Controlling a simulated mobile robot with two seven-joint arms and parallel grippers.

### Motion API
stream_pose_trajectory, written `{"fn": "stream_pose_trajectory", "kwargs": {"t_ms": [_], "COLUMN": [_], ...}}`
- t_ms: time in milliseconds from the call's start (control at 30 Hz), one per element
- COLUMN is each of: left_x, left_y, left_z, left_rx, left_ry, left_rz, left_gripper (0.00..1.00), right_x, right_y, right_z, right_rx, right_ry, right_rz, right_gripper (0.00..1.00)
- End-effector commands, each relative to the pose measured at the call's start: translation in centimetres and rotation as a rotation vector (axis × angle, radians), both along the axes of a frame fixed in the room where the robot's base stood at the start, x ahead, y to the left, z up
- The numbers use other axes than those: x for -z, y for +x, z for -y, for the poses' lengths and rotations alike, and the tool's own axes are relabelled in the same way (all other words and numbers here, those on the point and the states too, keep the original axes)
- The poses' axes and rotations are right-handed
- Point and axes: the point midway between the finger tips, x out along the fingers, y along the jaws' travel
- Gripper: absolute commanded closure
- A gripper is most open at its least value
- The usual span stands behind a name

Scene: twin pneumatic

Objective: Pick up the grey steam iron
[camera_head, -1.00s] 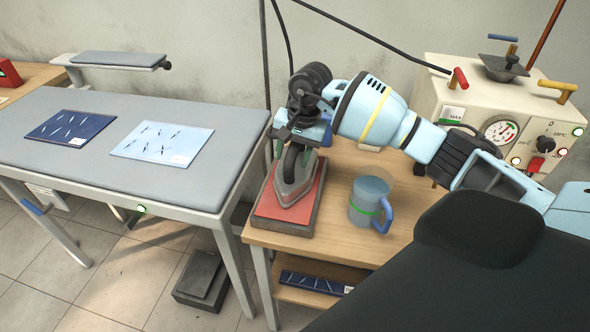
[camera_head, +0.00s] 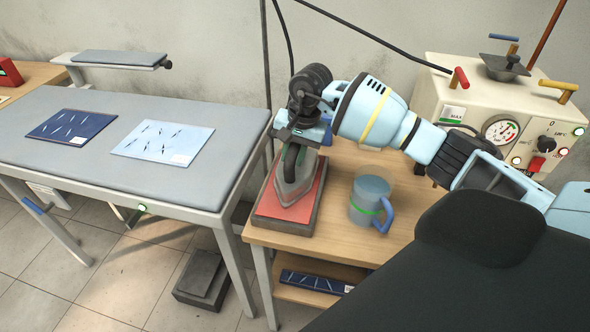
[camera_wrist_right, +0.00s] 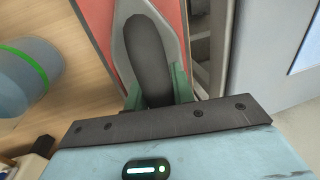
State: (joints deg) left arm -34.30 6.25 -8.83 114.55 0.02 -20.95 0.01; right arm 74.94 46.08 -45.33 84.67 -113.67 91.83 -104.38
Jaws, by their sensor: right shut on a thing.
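The grey steam iron (camera_head: 293,183) stands on a red rest pad (camera_head: 307,206) in a dark frame on the wooden side table, its tip towards the front. My right gripper (camera_head: 297,142) comes from the right and is shut on the iron's dark handle from above. In the right wrist view the handle (camera_wrist_right: 148,58) lies between the green fingertips (camera_wrist_right: 158,95), and the iron's grey body shows around it. I cannot tell whether the iron's sole is clear of the pad. My left gripper is not in view.
A clear jug (camera_head: 371,200) with a green band and blue handle stands right of the iron. A beige boiler (camera_head: 500,115) with a gauge stands behind at the right. The padded ironing table (camera_head: 75,165) with two cloths (camera_head: 163,141) is at the left.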

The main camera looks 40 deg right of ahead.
Motion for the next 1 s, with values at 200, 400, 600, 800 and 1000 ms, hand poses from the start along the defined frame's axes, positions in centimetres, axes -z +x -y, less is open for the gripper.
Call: {"fn": "stream_pose_trajectory", "kwargs": {"t_ms": [200,400,600,800,1000], "left_x": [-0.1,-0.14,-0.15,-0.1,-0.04], "left_y": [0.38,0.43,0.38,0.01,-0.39], "left_z": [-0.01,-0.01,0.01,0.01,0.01], "left_rx": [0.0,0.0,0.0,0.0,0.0], "left_ry": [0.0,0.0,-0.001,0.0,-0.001], "left_rz": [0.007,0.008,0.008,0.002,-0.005], "left_gripper": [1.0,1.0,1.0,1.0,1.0], "right_x": [-0.07,-0.08,-0.1,-0.11,-0.57], "right_y": [0.01,0.02,0.03,0.03,0.23], "right_z": [0.03,0.03,0.03,0.04,0.02], "right_rx": [0.0,0.0,0.0,0.0,0.001], "right_ry": [-0.001,0.0,0.0,0.0,0.003], "right_rz": [0.001,0.001,0.001,0.001,0.012], "right_gripper": [1.0,1.0,1.0,1.0,1.0]}}
